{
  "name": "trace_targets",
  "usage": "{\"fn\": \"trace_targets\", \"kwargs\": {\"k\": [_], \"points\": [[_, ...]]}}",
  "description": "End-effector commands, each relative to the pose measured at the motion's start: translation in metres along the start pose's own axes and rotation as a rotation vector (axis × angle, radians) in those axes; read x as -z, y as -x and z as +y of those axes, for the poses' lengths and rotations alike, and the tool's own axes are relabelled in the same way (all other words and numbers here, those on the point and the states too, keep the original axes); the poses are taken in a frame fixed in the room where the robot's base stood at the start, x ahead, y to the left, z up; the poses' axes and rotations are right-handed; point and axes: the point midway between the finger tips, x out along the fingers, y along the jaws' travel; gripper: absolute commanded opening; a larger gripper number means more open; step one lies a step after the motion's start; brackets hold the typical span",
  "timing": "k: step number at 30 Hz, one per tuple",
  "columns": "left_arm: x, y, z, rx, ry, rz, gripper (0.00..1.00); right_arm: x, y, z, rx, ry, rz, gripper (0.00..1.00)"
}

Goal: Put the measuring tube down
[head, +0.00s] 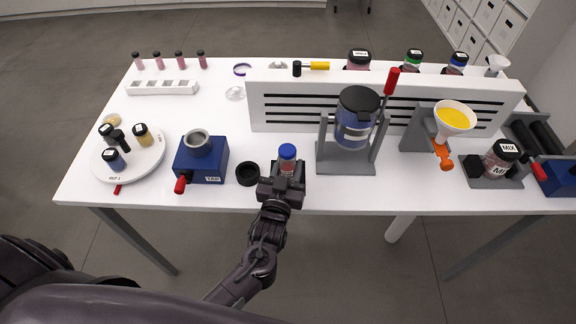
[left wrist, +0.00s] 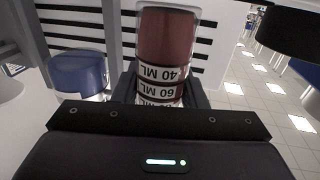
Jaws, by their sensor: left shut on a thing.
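The measuring tube (head: 287,165) shows a blue top and a reddish body in the head view, near the table's front edge. My left gripper (head: 281,185) is shut on it from the front. In the left wrist view the tube (left wrist: 165,50) is filled with dark red and has white 40 ML and 60 ML bands, printed upside down in the picture. The jaws (left wrist: 160,118) hide its lower part there. I cannot tell whether its base touches the table. My right gripper is not in view.
A black ring (head: 247,173) stands just left of the tube, beside a blue TAP unit (head: 212,172). Right of it a grey stand (head: 345,164) holds a lidded vessel (head: 357,118). A slotted white panel (head: 290,120) rises behind. A round white tray (head: 150,160) holds small jars.

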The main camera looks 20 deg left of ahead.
Motion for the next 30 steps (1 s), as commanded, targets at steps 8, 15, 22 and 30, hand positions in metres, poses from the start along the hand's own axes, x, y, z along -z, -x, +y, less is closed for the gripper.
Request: {"fn": "trace_targets", "kwargs": {"k": [8, 15, 22, 30], "points": [[-0.0035, -0.0002, -0.0001, 0.000, 0.001, 0.003, 0.04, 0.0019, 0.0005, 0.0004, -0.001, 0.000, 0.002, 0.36], [-0.0070, -0.0001, -0.0001, 0.000, 0.000, 0.001, 0.47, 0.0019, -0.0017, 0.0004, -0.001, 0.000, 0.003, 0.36], [-0.0069, -0.0001, -0.0001, 0.000, 0.000, 0.001, 0.60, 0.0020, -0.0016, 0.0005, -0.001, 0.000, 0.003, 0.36], [-0.0059, 0.0060, -0.0001, 0.000, 0.000, -0.001, 0.60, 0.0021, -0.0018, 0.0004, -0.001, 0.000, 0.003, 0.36]]}}
